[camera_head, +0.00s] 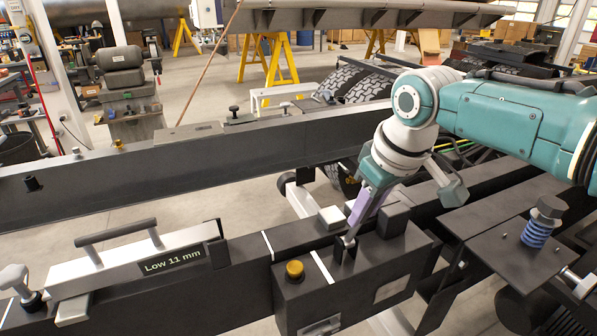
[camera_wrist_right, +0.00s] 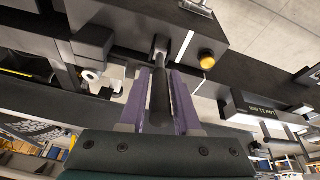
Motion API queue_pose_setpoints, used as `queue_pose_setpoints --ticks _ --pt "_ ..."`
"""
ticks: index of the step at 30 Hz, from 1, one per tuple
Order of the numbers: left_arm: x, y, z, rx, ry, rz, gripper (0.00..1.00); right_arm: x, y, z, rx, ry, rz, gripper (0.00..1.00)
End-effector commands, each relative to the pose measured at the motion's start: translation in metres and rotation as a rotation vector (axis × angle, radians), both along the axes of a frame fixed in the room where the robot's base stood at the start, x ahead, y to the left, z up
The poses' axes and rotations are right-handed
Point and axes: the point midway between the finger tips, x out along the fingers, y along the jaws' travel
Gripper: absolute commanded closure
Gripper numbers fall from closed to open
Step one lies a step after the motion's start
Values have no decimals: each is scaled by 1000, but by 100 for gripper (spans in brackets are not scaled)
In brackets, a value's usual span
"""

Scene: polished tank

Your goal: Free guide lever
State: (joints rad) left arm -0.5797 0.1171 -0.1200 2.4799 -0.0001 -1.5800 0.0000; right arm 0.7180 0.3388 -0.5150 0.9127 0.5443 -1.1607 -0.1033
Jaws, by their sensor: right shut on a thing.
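The guide lever is a black rod-like handle (camera_wrist_right: 160,92) standing between the purple finger pads of my right gripper (camera_wrist_right: 160,78) in the right wrist view. In the head view, my right gripper (camera_head: 362,208) reaches down from the right and is shut on the lever. Only the lever's metal lower part (camera_head: 347,242) shows there, tilted, where it enters a slot in a black block (camera_head: 345,285). The rest is hidden by the fingers. My left gripper is not in view.
A yellow-orange knob (camera_head: 294,269) stands on the block left of the lever. Further left, a silver level with a handle (camera_head: 125,262) reads "Low 11 mm". A blue spring with a dark bolt head (camera_head: 538,226) stands on the plate at right. A long black beam (camera_head: 200,172) runs behind.

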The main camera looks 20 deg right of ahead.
Motion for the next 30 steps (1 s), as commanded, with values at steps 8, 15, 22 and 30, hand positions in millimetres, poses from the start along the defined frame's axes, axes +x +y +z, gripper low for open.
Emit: queue_pose_setpoints --ticks 8,15,22,30 --pt "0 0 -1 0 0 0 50 0 -1 -2 0 -1 -3 100" --pt "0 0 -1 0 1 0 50 0 -1 -1 0 -1 -2 43" --pt "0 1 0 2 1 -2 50 0 0 -1 0 -1 -2 39" --pt "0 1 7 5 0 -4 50 -4 -1 17 0 -4 0 39"
